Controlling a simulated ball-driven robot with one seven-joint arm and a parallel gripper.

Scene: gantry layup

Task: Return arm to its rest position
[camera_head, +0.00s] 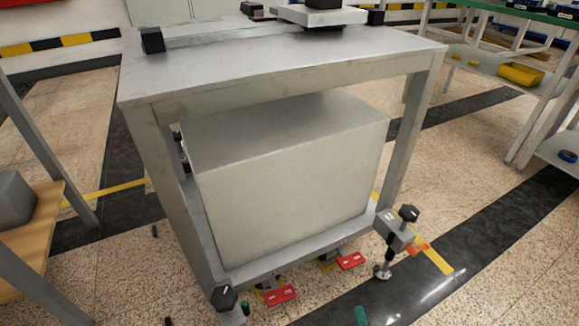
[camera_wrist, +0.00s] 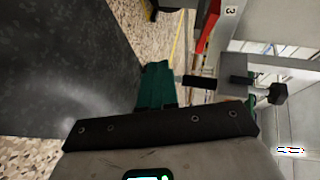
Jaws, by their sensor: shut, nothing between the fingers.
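My gripper (camera_wrist: 157,84) shows in the wrist view as teal fingers pressed together beyond a dark bar with bolts. It is shut and empty. The fingers point over the floor, close to a grey bracket with a black knob (camera_wrist: 240,68) on the right. I cannot tell whether they touch it.
A grey metal table (camera_head: 290,65) with a large box (camera_head: 290,190) on its lower shelf fills the head view. A knobbed foot bracket (camera_head: 397,238) and red pedals (camera_head: 281,295) sit low at its front. Speckled floor (camera_head: 480,225) is open on the right.

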